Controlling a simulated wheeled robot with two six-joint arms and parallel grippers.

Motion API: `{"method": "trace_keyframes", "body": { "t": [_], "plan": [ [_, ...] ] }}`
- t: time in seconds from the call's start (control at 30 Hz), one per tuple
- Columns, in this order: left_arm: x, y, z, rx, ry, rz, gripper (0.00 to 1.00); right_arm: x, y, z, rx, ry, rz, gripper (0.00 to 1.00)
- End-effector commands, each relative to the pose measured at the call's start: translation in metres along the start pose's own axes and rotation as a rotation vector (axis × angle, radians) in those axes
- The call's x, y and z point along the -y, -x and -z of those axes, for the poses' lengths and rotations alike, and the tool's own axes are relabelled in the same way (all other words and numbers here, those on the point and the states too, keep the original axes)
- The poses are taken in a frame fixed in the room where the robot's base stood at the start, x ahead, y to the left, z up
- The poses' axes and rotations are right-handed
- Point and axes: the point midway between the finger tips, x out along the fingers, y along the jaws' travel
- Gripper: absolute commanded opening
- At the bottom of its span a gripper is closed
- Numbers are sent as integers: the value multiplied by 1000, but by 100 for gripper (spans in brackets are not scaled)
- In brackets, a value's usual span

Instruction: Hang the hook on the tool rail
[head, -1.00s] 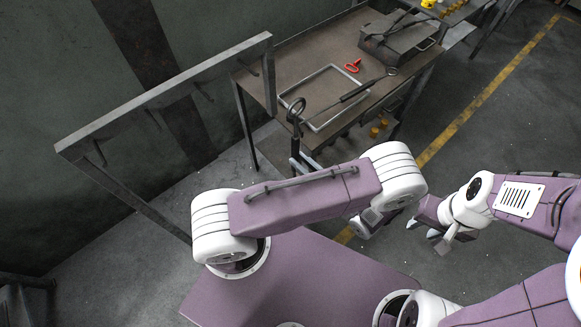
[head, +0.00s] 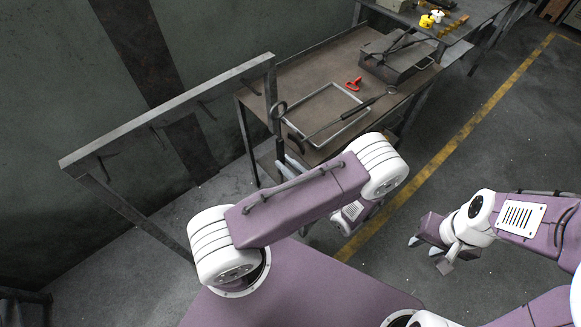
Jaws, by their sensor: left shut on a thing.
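The tool rail (head: 165,113) is a long grey beam on posts at the left, with several pegs along it. The hook (head: 278,128) is dark, with a ring at its top, and stands roughly upright close to the rail's right end. Whether its ring touches the last peg cannot be told. My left gripper (head: 289,166) is shut on the hook's lower part; my arm partly hides the grip and whatever is below it. My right gripper (head: 424,246) is open and empty over the floor at the right, far from the rail.
A metal table (head: 310,73) stands behind the hook. It holds a rectangular frame tray (head: 330,91) with a long dark rod (head: 345,116) across it, a red tool (head: 353,84) and a grey box (head: 397,68). The floor at the right is clear.

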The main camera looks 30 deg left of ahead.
Motion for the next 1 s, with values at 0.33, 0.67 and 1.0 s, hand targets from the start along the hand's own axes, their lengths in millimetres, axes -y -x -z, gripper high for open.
{"method": "trace_keyframes", "body": {
  "t": [0.33,0.67,1.0],
  "plan": [
    [0,-2,-1,2,0,1,0,0,0,0,0,0,0,36],
    [-2,-56,-9,5,0,-6,0,0,5,0,0,0,0,36],
    [0,-110,2,5,1,3,0,0,-9,-1,0,0,0,36]
  ]
}}
